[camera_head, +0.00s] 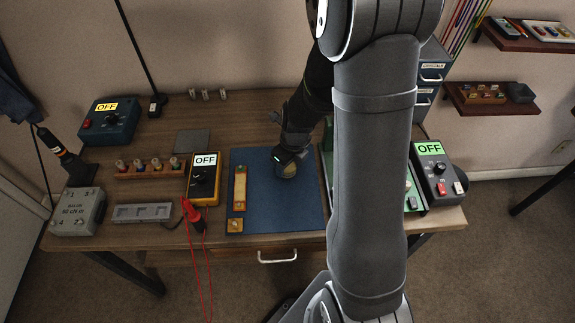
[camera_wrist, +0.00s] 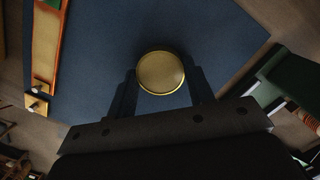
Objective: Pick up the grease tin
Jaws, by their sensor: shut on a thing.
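The grease tin (camera_wrist: 160,72) is a round, gold-coloured tin seen from above in the wrist view. In the head view the tin (camera_head: 287,170) shows partly below my gripper (camera_head: 288,160), over the blue mat (camera_head: 250,160). My gripper (camera_wrist: 161,88) has one finger on each side of the tin in the wrist view and is shut on it. I cannot tell whether the tin rests on the mat or is just above it. My arm hides part of the bench to the right.
A yellow meter (camera_head: 204,180) marked OFF stands left of the mat. A dark box (camera_head: 438,175) marked OFF stands at the right. The mat's front part is clear.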

